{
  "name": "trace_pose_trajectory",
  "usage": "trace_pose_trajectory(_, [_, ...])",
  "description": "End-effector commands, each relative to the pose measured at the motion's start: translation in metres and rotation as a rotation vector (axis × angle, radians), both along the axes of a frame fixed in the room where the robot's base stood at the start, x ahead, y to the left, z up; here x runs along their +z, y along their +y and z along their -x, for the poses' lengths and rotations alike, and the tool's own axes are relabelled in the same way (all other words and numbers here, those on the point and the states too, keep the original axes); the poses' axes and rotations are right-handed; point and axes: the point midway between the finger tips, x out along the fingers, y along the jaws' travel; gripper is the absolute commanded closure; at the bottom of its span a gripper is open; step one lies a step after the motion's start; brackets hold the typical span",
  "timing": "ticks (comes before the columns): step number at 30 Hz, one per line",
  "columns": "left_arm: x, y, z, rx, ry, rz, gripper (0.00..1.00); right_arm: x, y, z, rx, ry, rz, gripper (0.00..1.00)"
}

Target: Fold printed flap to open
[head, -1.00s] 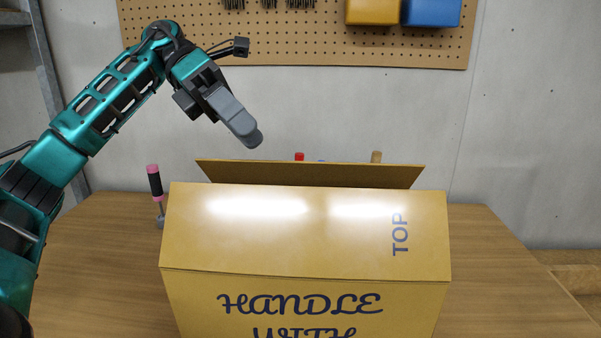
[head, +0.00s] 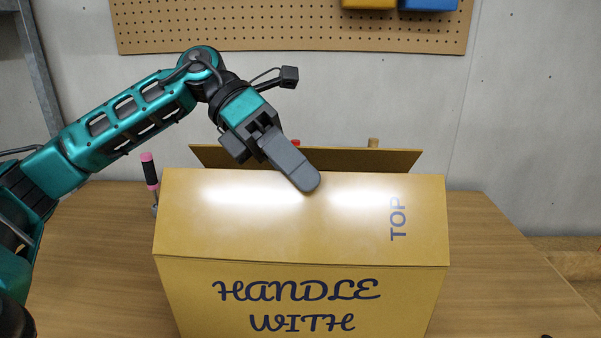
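A cardboard box (head: 300,300) stands on the workbench, its front lettered "HANDLE WITH". Its near flap (head: 250,230), printed "TOP", rises from the front fold line and seems to lean back over the box. The far flap (head: 390,160) is raised behind it and partly hidden. My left gripper (head: 307,181) is above the box, fingers pointing down and right. The fingers show as one block and look shut, with nothing held. Their tips overlap the printed flap's upper edge in the picture; I cannot tell whether they touch it. My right gripper is not in view.
A pink-and-black-handled tool (head: 150,172) stands left of the box. A red top (head: 296,143) and a tan top (head: 373,143) show behind the far flap. Pegboard (head: 290,33) with yellow and blue bins hangs behind.

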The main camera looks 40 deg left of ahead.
Motion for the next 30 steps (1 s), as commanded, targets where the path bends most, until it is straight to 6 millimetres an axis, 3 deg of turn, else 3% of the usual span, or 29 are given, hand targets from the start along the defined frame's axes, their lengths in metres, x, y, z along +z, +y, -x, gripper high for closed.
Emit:
trace_pose_trajectory(10, [-0.0023, -0.0033, 0.0001, 0.0, 0.0, 0.0, 0.71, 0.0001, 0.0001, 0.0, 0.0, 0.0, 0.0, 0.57])
trace_pose_trajectory(19, [-0.0021, -0.003, 0.0001, 0.0, 0.0, 0.0, 1.0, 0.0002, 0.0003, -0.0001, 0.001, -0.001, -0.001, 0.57])
trace_pose_trajectory(30, [-0.002, -0.0028, 0.0001, 0.0, 0.0, 0.0, 1.0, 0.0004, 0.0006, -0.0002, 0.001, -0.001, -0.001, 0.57])
